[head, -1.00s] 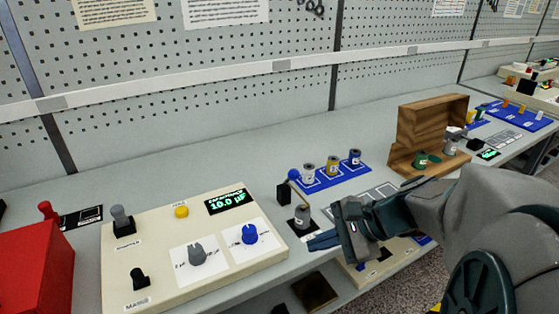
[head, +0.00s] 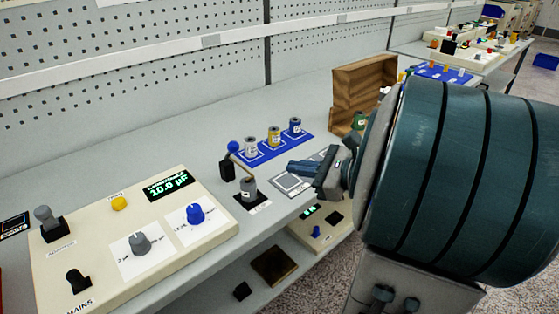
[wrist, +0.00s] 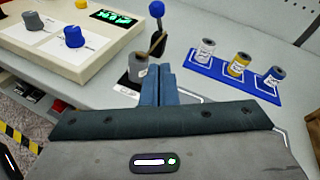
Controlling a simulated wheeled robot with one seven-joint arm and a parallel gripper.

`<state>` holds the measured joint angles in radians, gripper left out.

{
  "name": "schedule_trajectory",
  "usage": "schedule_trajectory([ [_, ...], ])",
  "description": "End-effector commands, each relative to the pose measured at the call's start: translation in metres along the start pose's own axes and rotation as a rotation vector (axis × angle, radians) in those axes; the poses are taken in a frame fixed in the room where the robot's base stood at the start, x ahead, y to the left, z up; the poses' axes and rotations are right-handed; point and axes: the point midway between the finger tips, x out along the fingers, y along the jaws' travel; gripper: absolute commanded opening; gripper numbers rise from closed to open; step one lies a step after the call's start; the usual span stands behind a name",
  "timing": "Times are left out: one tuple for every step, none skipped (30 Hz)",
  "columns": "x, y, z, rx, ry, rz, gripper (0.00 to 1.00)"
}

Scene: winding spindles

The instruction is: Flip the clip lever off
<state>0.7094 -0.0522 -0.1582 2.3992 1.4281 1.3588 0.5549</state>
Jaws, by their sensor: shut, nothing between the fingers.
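The clip lever (head: 233,147) has a blue ball knob and rises from a black block (head: 227,170). It also shows in the wrist view (wrist: 157,10), up beyond the fingertips. A grey can (head: 249,188) stands upright on a black pad just in front of the lever; in the wrist view the can (wrist: 138,67) is left of the fingertips. My gripper (head: 292,168) is shut and empty, to the right of the can and lever, its fingers pointing left. In the wrist view my gripper (wrist: 159,72) shows both fingers together, apart from the lever.
A blue tray (head: 305,143) with three cans stands behind and right of the lever. A cream control box (head: 65,262) with knobs and a green display (head: 168,185) is at left. A wooden stand (head: 358,92) is farther right. The bench behind the lever is clear.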

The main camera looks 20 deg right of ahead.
Motion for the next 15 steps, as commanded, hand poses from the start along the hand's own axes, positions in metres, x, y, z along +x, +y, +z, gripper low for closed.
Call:
schedule_trajectory([
  [0.008,0.001,-0.001,0.001,0.000,0.004,0.00],
  [0.014,0.001,-0.001,0.001,0.000,0.005,0.00],
  [0.022,0.001,-0.001,0.001,0.000,0.005,0.00],
  [0.028,0.001,-0.001,0.002,0.000,0.005,0.00],
  [0.035,0.002,-0.001,0.002,-0.001,0.006,0.00],
  [0.044,0.002,-0.001,0.002,0.000,0.005,0.00],
  [0.050,0.002,-0.001,0.001,0.000,0.006,0.00],
  [0.057,0.001,-0.001,0.001,0.000,0.005,0.00],
  [0.066,0.002,-0.001,0.001,0.000,0.006,0.00],
  [0.072,0.001,-0.001,0.001,0.000,0.005,0.00],
  [0.078,0.002,-0.001,0.001,0.000,0.006,0.00],
  [0.086,0.002,-0.001,0.002,0.001,0.005,0.00],
  [0.092,0.002,-0.001,0.002,0.000,0.006,0.00],
  [0.094,0.001,0.006,-0.001,0.000,0.003,0.00],
  [0.098,0.001,0.012,-0.003,0.000,0.003,0.00],
])
